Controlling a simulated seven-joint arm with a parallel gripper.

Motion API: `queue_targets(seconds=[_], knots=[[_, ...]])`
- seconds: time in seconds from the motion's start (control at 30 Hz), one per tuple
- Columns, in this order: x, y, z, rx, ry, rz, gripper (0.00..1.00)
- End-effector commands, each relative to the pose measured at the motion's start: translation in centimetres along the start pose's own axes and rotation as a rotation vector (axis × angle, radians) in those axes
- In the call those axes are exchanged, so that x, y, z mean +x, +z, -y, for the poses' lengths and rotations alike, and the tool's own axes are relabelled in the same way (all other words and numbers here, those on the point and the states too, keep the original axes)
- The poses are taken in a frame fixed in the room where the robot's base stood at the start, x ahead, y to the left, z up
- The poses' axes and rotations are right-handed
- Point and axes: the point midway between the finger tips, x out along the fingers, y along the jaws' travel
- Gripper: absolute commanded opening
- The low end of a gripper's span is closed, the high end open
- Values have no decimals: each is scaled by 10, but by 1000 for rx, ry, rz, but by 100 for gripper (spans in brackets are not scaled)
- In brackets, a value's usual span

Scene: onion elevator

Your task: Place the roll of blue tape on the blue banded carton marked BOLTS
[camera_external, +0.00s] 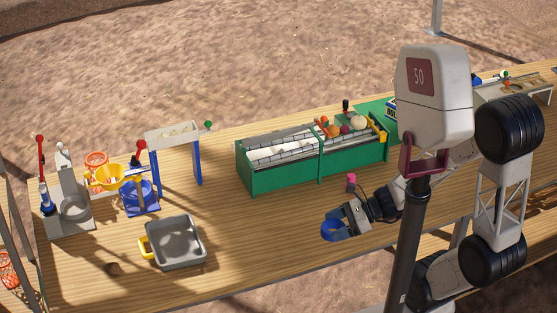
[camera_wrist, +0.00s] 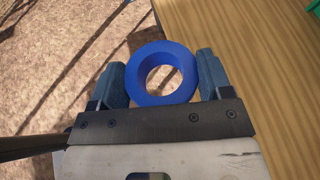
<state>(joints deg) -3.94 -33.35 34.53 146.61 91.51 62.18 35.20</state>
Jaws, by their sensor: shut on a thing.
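The roll of blue tape (camera_wrist: 187,88) is a thick blue ring with an open middle. In the wrist view it sits between the two fingers of my gripper (camera_wrist: 163,82), which is shut on it. In the external view my gripper (camera_external: 341,227) holds the tape (camera_external: 329,231) near the front edge of the table. The blue banded carton marked BOLTS (camera_external: 391,107) shows only in part at the back right, mostly hidden behind the grey post head. Its top is hidden.
A green conveyor (camera_external: 280,177) with onions and other produce at its right end stands mid-table. A grey bin (camera_external: 180,257) with a yellow handle sits at the front left. The grey post (camera_external: 404,250) with a sign marked 50 stands in front of my arm. Bare table lies between bin and gripper.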

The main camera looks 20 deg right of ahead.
Motion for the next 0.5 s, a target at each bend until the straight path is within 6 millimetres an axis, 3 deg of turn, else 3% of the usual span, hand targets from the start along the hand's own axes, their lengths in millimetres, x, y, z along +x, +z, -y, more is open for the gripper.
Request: queue_targets(seconds=[0.4, 0.5], knots=[[-12, 28, 0, -2, -1, 0, 49], [-13, 30, 10, 7, -14, 0, 49]])
